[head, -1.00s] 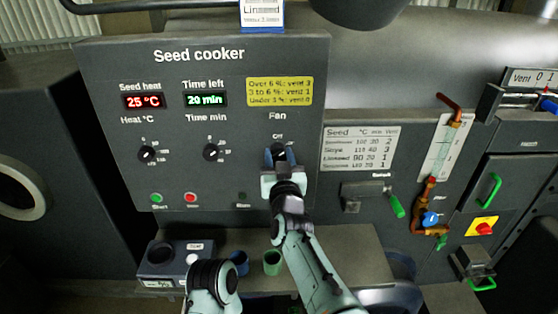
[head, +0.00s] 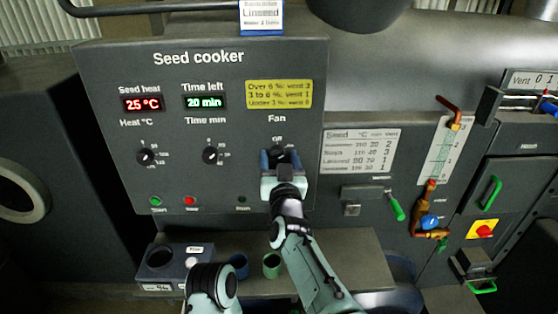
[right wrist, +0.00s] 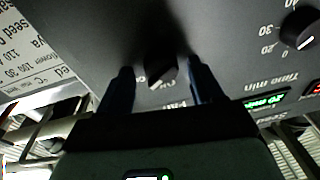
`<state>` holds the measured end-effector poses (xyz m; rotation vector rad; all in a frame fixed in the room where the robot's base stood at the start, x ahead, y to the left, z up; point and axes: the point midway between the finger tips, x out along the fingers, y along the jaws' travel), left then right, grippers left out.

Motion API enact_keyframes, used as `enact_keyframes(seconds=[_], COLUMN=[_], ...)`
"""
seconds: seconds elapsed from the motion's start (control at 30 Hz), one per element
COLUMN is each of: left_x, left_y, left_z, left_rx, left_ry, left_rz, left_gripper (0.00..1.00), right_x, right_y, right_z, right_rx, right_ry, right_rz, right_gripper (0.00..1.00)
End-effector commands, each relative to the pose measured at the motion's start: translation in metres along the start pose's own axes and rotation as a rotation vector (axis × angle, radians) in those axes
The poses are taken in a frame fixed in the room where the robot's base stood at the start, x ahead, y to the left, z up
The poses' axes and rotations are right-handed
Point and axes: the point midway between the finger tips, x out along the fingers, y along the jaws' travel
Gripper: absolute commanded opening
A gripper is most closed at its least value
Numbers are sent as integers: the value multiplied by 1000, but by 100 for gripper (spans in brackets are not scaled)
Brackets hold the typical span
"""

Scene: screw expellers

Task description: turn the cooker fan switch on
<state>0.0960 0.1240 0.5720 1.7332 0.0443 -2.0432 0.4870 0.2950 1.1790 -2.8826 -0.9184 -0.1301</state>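The seed cooker panel (head: 120,70) faces me. Its fan switch is a dark knob (head: 279,155) below the labels "Fan" and "Off"; the knob also shows in the right wrist view (right wrist: 160,66). My right gripper (head: 280,160) is at the knob, with one blue finger on each side. In the right wrist view its fingers (right wrist: 161,84) stand apart, with a gap visible between each finger and the knob. I cannot tell surely which way the knob's pointer is set.
The heat knob (head: 146,156) and time knob (head: 211,155) are left of the fan switch. Start (head: 155,201) and stop (head: 190,201) buttons sit below. A shelf (head: 340,262) with green (head: 272,265) and blue (head: 239,264) cups lies under the panel. A green-tipped lever (head: 396,208) is to the right.

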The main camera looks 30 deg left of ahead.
Motion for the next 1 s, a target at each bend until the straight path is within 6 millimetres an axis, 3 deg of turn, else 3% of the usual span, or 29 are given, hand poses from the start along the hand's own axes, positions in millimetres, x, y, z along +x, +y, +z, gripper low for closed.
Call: enact_keyframes(seconds=[0.27, 0.8, 1.0], left_x=[7, 34, 36], left_y=[-3, -13, -14], left_z=[1, 3, 2], left_rx=[-1, -4, -4], left_ry=[-3, -12, -10], left_rz=[-1, -4, -4], left_gripper=[43, 43, 43], right_x=[-13, -110, -130], right_y=[-1, 0, 0], right_z=[1, 1, 0], right_rx=[1, 3, 2], right_ry=[0, 0, 0], right_rz=[-2, -2, -1], right_gripper=[66, 66, 66])
